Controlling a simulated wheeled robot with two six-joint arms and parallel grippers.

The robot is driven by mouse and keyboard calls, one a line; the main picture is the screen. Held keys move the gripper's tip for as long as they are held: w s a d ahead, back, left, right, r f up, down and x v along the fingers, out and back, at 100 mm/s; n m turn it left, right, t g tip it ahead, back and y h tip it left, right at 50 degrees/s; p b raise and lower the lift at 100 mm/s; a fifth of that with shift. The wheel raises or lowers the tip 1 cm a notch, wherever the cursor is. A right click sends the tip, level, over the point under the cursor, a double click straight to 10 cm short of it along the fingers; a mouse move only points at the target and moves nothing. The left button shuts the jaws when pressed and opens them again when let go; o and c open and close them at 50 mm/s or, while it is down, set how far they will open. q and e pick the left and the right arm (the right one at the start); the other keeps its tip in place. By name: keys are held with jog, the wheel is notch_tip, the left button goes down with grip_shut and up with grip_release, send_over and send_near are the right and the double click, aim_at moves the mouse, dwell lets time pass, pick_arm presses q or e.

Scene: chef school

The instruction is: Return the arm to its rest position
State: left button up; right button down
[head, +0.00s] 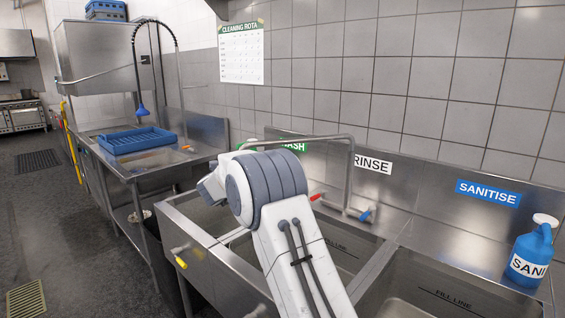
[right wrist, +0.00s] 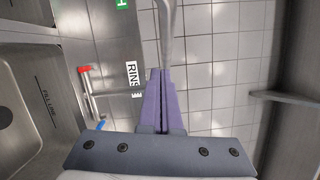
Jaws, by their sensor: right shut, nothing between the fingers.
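My right arm (head: 285,225), white with grey joint bands, rises from the bottom middle of the head view over the sinks. Its gripper is hidden behind the arm there. In the right wrist view my right gripper (right wrist: 161,75) shows two purple fingers together, shut and empty. Its fingertips appear close to the metal tap pipe (right wrist: 167,30); I cannot tell whether they touch. My left gripper is in neither view.
Steel sinks (head: 385,258) lie around the arm. A curved tap (head: 350,165) with red and blue handles stands behind it. A blue sanitiser bottle (head: 532,250) stands at right. A blue rack (head: 137,139) sits on the left counter. The floor (head: 60,220) at left is open.

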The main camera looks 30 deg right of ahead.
jog(key=a+b, duration=0.1)
jog(key=a, duration=0.5)
jog(key=shift+s+a, duration=0.15)
